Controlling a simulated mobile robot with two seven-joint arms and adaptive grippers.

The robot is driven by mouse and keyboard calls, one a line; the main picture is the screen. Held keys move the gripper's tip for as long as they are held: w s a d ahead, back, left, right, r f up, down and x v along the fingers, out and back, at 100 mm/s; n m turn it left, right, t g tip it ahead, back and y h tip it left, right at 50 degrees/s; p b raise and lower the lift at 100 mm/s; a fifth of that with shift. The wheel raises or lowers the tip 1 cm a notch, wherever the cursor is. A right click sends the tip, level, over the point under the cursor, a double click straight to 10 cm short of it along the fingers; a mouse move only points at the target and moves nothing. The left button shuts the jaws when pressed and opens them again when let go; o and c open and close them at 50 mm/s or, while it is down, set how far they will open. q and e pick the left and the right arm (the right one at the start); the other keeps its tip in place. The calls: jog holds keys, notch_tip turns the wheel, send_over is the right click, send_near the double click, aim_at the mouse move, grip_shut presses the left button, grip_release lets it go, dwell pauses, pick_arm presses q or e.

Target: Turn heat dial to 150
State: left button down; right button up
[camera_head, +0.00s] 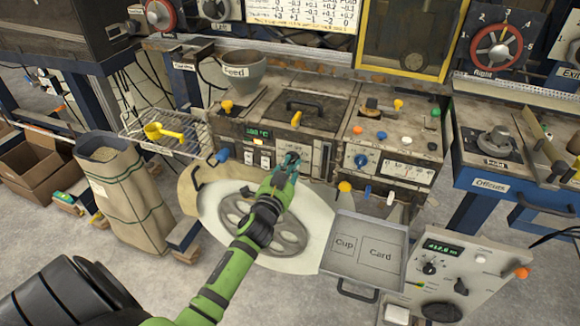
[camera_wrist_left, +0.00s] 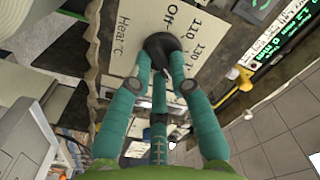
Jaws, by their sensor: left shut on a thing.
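The heat dial is a dark round knob (camera_wrist_left: 163,44) on a pale plate marked "Heat C", with "Off", "110" and "130" printed around it, in the left wrist view. Further marks are cut off or hidden, and I cannot read where the knob points. My left gripper (camera_head: 287,165), with teal fingers, is shut on the knob; its fingertips also show in the left wrist view (camera_wrist_left: 162,68). In the head view the hand covers most of the dial on the machine's front panel (camera_head: 308,152). A green temperature display (camera_head: 257,132) is lit left of the dial. My right gripper is not in view.
A tray marked "Cup" and "Card" (camera_head: 377,225) and a control box (camera_head: 470,262) lie at front right. A wire rack with a yellow scoop (camera_head: 163,131) and a sack (camera_head: 128,195) stand left.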

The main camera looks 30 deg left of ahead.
pick_arm(q)
jog(key=shift+r+n+p, duration=0.1)
jog(key=shift+n+p, duration=0.3)
jog(key=shift+n, duration=1.6)
jog(key=c, duration=1.1)
grip_release()
jog(key=v, duration=1.2)
